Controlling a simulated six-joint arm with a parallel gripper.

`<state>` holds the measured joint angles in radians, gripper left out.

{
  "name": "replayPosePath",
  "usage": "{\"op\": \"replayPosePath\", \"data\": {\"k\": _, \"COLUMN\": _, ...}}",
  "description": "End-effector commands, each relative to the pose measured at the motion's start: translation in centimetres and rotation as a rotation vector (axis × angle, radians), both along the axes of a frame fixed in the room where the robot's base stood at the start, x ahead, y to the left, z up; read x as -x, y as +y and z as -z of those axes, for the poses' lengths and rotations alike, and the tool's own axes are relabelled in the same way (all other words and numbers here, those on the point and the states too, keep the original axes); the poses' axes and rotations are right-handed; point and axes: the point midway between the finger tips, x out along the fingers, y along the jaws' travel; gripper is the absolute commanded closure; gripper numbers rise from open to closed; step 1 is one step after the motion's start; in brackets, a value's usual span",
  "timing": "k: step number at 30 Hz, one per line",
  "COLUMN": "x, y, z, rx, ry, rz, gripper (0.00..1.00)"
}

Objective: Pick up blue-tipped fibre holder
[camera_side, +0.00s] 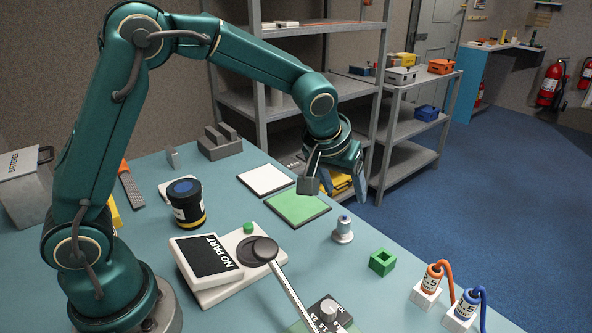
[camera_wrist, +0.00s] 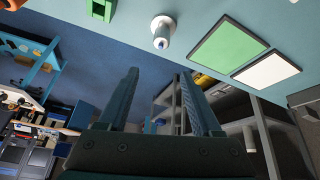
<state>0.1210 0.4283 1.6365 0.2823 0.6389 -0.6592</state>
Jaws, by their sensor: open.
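A small pale, upright holder with a blue tip (camera_side: 342,230) stands on the blue table, right of the green mat; I take it as the blue-tipped fibre holder. It also shows near the top of the wrist view (camera_wrist: 162,32), its blue tip toward the camera. My gripper (camera_side: 336,186) is open and empty, above the table near the green mat and behind the holder in the side view. In the wrist view its two fingers (camera_wrist: 158,76) are spread apart, with nothing between them. The gripper is clear of the holder.
A green mat (camera_side: 298,208) and white mat (camera_side: 265,179) lie behind. Shelves (camera_side: 330,90) stand behind.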

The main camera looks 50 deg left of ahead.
Motion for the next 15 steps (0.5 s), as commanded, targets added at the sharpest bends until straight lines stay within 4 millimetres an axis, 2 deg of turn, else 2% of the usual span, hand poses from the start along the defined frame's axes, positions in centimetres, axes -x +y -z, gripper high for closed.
{"op": "replayPosePath", "data": {"k": 1, "x": -0.1, "y": -0.2, "z": 1.4, "rx": -0.007, "ry": 0.031, "rz": 0.009, "gripper": 0.34}}
{"op": "replayPosePath", "data": {"k": 3, "x": 0.0, "y": -0.4, "z": 2.8, "rx": -0.012, "ry": 0.062, "rz": 0.016, "gripper": 0.34}}
{"op": "replayPosePath", "data": {"k": 8, "x": 0.4, "y": -0.6, "z": 4.6, "rx": -0.018, "ry": 0.102, "rz": 0.023, "gripper": 0.34}}
{"op": "replayPosePath", "data": {"k": 15, "x": -0.5, "y": -0.3, "z": 7.2, "rx": -0.017, "ry": 0.105, "rz": 0.024, "gripper": 0.34}}
